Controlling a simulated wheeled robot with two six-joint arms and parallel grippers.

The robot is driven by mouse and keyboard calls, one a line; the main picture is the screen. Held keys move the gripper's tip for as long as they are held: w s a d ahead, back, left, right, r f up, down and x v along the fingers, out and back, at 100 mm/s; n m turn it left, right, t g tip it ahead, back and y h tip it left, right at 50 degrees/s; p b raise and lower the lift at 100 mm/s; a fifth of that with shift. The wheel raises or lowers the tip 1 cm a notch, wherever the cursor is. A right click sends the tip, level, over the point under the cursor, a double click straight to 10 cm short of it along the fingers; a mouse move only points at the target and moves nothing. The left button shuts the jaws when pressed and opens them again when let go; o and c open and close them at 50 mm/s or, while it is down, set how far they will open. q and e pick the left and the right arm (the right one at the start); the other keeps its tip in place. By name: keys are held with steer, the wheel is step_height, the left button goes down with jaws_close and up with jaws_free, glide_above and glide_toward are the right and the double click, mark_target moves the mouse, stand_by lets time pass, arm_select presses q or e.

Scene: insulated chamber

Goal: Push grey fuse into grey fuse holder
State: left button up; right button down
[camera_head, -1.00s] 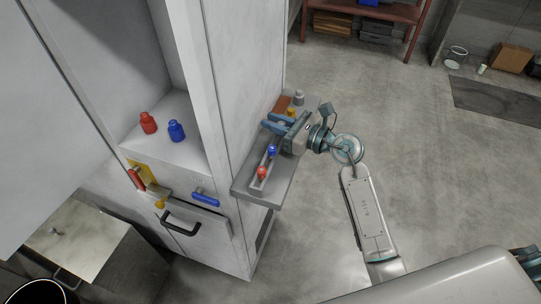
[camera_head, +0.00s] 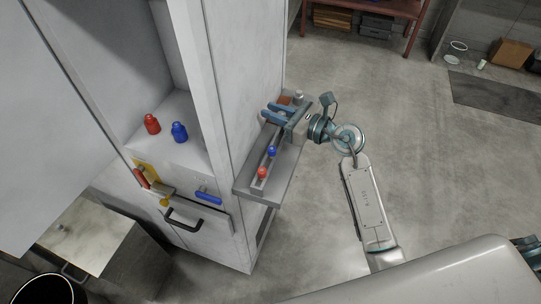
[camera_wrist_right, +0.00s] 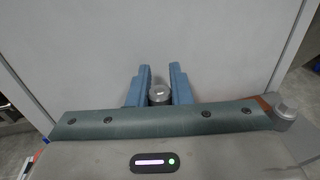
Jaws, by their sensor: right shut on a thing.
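My right gripper (camera_head: 266,114) reaches over the small side shelf (camera_head: 268,186) from the right, its blue fingers pointing at the cabinet wall. In the right wrist view the fingers (camera_wrist_right: 160,88) are closed on a grey round-topped piece (camera_wrist_right: 159,94), which looks like the grey fuse. Its lower part is hidden behind the gripper body. Another grey capped cylinder (camera_head: 298,97) stands at the shelf's back end; it also shows in the right wrist view (camera_wrist_right: 284,110). I cannot tell which part is the grey fuse holder. My left gripper is not in view.
A blue piece (camera_head: 271,151) and a red piece (camera_head: 262,172) sit in a row on the shelf. Red (camera_head: 152,124) and blue (camera_head: 180,132) bottle-like pieces stand in the cabinet recess. The white cabinet wall (camera_wrist_right: 90,50) is close ahead of the fingers.

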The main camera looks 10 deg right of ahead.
stand_by(0.3)
steer(key=shift+s+d+f+h, duration=0.25)
steer(key=shift+s+d+h, duration=0.05)
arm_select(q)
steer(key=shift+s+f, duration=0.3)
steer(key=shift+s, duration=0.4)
arm_select(e)
steer(key=s+d+f+m+t+h, duration=0.1)
steer(key=s+d+m+t+h, duration=0.1)
steer(key=s+d, duration=0.3)
steer(key=s+m+h, duration=0.1)
steer(key=s, duration=0.2)
steer(key=shift+t, duration=0.4)
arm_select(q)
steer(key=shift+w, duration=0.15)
arm_select(e)
steer(key=shift+s, duration=0.1)
steer(key=s+a+r+n+g+y, duration=0.1)
steer(key=a+r+n+g+y, duration=0.1)
steer(key=a+r, duration=0.3)
steer(key=s+a+r+n+g+y, duration=0.1)
steer(key=a+r, duration=0.3)
steer(key=r, duration=0.5)
steer(key=shift+s+a+n+g+y, duration=0.15)
steer(key=shift+a+n+g+y, duration=0.35)
steer(key=shift+y, duration=0.4)
